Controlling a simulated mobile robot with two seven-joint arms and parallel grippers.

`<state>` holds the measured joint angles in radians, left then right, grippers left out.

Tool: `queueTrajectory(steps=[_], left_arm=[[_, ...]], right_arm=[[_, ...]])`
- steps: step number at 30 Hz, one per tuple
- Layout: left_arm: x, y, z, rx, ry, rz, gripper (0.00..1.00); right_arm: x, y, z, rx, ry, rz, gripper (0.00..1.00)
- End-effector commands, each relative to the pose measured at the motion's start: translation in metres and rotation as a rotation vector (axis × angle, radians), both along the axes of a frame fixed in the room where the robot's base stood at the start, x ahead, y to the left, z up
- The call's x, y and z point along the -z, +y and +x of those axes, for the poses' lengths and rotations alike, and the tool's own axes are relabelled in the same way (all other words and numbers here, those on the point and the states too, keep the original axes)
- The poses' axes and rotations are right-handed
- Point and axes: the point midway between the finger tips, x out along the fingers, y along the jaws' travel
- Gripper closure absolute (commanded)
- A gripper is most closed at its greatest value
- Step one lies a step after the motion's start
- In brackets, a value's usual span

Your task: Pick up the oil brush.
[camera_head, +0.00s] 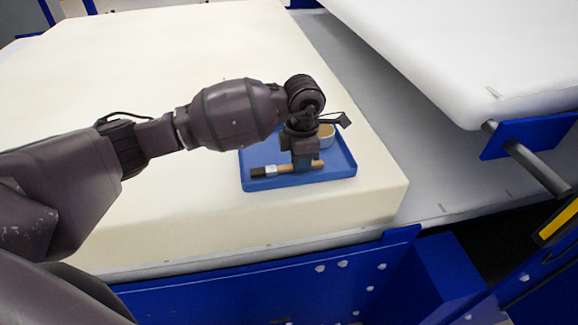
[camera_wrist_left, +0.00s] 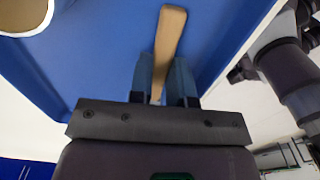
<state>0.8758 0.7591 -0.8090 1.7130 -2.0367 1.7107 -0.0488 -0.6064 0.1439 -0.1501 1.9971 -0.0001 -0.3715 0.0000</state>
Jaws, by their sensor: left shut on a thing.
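The oil brush (camera_head: 272,170) lies in a blue tray (camera_head: 345,165), with its black bristle end to the left and its wooden handle to the right. My left gripper (camera_head: 302,166) points down over the tray and is shut on the handle. In the left wrist view the wooden handle (camera_wrist_left: 168,45) passes between the two fingers (camera_wrist_left: 167,85). The bristles do not show in the wrist view. I cannot tell whether the brush touches the tray floor. My right gripper is not in view.
A round container (camera_head: 326,135) stands in the tray behind my gripper; its rim also shows in the wrist view (camera_wrist_left: 40,28). The tray sits on a large cream foam block (camera_head: 150,215) near its right edge. A white slab (camera_head: 470,50) on a blue frame is at right.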

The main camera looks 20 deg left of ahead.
Motion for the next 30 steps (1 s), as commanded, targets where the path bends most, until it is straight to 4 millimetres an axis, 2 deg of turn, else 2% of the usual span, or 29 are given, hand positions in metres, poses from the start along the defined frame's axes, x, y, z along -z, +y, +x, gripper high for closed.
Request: queueTrajectory(steps=[5, 11, 24, 30], left_arm=[[-0.004, 0.000, 0.000, 0.000, -0.001, 0.000, 1.00], [-0.030, 0.000, 0.001, 0.001, -0.005, 0.000, 1.00], [-0.140, 0.000, 0.001, 0.000, -0.006, 0.000, 1.00], [-0.177, 0.000, 0.000, 0.001, -0.004, 0.000, 1.00]], right_arm=[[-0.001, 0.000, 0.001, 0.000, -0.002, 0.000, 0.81], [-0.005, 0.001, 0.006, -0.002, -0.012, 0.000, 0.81], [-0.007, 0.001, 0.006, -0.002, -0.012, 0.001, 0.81], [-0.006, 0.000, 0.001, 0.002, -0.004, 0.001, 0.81]])
